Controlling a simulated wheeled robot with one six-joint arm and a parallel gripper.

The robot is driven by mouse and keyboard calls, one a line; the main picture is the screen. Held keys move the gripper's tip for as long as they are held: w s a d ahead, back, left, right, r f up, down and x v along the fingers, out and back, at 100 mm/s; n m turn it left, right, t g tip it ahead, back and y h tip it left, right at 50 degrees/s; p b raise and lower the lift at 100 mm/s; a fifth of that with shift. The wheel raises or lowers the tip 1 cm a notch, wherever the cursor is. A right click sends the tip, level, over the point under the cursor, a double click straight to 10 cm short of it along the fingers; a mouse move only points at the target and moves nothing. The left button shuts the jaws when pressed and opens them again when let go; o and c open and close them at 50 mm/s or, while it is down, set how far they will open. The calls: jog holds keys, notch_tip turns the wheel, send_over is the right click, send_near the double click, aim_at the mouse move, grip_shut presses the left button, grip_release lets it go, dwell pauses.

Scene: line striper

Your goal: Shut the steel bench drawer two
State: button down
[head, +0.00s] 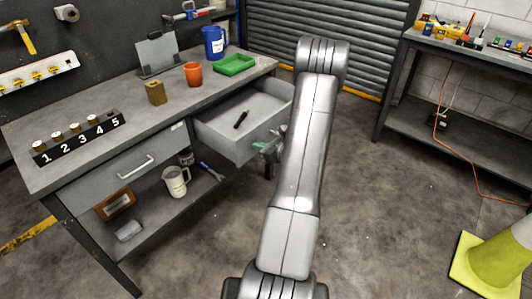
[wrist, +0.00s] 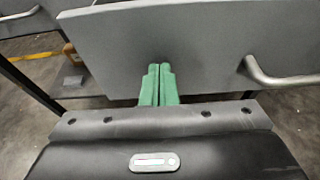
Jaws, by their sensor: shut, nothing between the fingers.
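The grey steel bench (head: 90,100) stands at the left in the head view. Its right-hand drawer (head: 215,142) is pulled well out, with a small dark object (head: 240,119) lying inside. In the wrist view the drawer's flat front (wrist: 190,45) fills the upper middle, with its bar handle (wrist: 285,77) to the right. My gripper (wrist: 159,69) is shut and empty, its green fingertips together in front of the panel, left of the handle. I cannot tell if they touch it. In the head view my gripper (head: 265,147) is at the drawer front, partly hidden by my arm.
The left drawer (head: 118,170) is closed. A blue mug (head: 214,43), orange cup (head: 193,74) and green tray (head: 234,65) stand on the bench. A second bench (head: 440,125) and a yellow-based cone (head: 495,262) are at the right. The floor between is mostly clear.

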jog(key=w+a+b, duration=0.1)
jog(key=w+a, duration=0.3)
jog(key=a, duration=0.2)
jog(key=w+a+b, duration=0.1)
jog(key=w+a, duration=0.4)
jog(key=a, duration=0.2)
jog(key=w+a+b, duration=0.2)
jog(key=w+a, duration=0.3)
jog(key=a, duration=0.2)
jog(key=shift+w, duration=0.25)
jog(key=shift+w+a, duration=0.1)
jog(key=shift+a, duration=0.05)
jog(key=shift+r, duration=0.15)
jog(key=shift+w+a+r, duration=0.1)
jog(key=shift+r, duration=0.05)
